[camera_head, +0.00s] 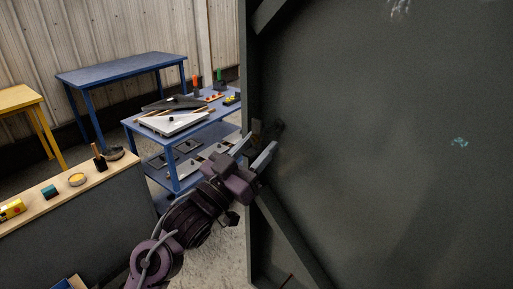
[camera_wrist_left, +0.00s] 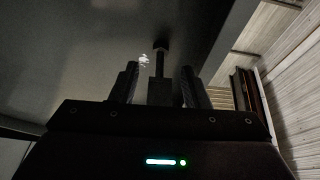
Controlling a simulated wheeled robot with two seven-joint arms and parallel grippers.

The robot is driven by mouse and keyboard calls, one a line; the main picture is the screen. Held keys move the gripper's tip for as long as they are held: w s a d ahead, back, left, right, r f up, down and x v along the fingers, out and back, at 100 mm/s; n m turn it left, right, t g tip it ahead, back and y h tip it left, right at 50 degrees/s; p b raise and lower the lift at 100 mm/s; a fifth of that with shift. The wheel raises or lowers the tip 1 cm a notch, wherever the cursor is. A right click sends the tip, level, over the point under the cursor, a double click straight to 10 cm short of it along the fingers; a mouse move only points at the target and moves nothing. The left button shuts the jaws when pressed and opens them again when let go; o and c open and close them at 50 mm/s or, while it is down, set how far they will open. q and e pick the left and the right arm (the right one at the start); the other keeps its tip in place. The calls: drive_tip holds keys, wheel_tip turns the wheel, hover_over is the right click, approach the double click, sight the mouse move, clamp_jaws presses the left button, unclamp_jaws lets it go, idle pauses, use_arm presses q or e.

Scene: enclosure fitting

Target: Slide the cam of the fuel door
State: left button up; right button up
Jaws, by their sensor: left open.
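The fuel door (camera_head: 390,140) is a large dark grey panel that fills the right of the head view, with a framed left edge and diagonal braces. A small dark cam (camera_head: 257,131) sits near its left edge. My left gripper (camera_head: 257,151) is open at the cam, its fingers pointing up and right. My right gripper is not in view.
A blue table (camera_head: 187,128) with flat panels and small tools stands behind my left arm. Another blue table (camera_head: 120,70) and a yellow table (camera_head: 20,98) stand farther back. A wooden-topped counter (camera_head: 60,205) with small items is at the left. Bare floor shows below the gripper.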

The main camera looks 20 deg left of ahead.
use_arm(q)
drive_tip(key=shift+s, duration=0.1)
drive_tip(key=shift+s+a+f+b, duration=0.2)
drive_tip(key=shift+s+b, duration=0.05)
drive_tip(key=shift+b, duration=0.05)
drive_tip(key=b+v, duration=0.3)
drive_tip(key=v, duration=0.4)
